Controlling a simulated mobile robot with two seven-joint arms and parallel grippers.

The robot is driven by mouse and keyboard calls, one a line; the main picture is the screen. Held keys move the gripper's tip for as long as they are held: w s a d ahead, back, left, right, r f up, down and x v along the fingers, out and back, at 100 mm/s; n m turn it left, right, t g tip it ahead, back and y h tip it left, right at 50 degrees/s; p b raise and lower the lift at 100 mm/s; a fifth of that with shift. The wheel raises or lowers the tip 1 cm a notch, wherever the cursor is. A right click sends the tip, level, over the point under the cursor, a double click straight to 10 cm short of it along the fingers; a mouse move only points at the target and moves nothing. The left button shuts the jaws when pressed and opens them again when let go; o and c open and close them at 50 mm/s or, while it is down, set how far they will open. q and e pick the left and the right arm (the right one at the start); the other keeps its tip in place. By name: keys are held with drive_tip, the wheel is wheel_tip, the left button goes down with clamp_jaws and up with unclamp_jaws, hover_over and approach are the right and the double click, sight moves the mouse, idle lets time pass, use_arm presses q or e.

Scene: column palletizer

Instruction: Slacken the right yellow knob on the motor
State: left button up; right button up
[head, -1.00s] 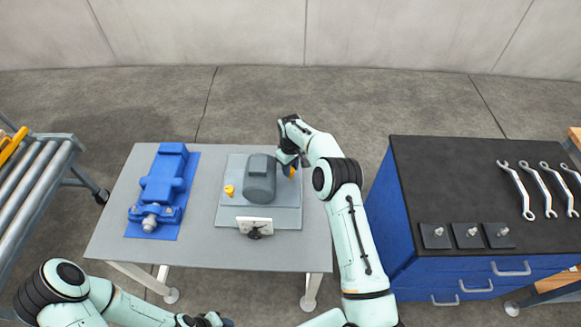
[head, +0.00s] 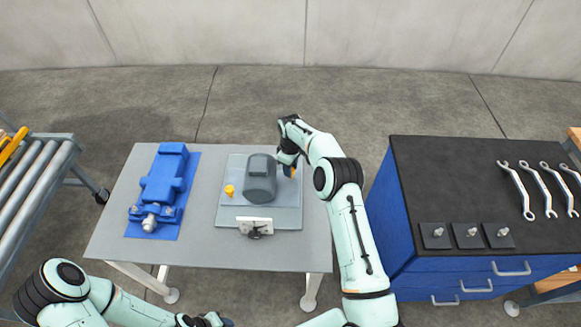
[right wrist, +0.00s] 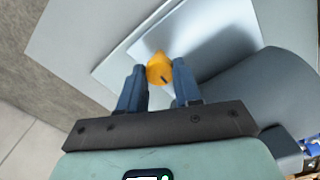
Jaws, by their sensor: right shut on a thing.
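The grey motor (head: 260,180) sits on a light grey plate (head: 226,213) on the table. The left yellow knob (head: 229,190) stands free on the motor's left. The right yellow knob (right wrist: 160,68) is between the fingers of my right gripper (right wrist: 158,82), which is shut on it. In the head view the right gripper (head: 289,167) covers most of this knob at the motor's right side. A dark mark shows on the knob's face. My left gripper (head: 213,320) is at the bottom edge, low in front of the table; its fingers are too unclear to read.
A blue pump-like unit (head: 164,185) stands on a blue mat at the table's left. A blue cabinet (head: 440,190) with a black top, wrenches and small black blocks stands to the right. A roller conveyor (head: 30,180) is at far left.

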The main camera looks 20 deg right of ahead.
drive_tip(key=o, duration=1)
drive_tip(key=shift+o, duration=0.2)
wheel_tip(320, 180, up, 14)
drive_tip(key=shift+f, duration=0.2)
drive_tip(key=shift+f, duration=0.1)
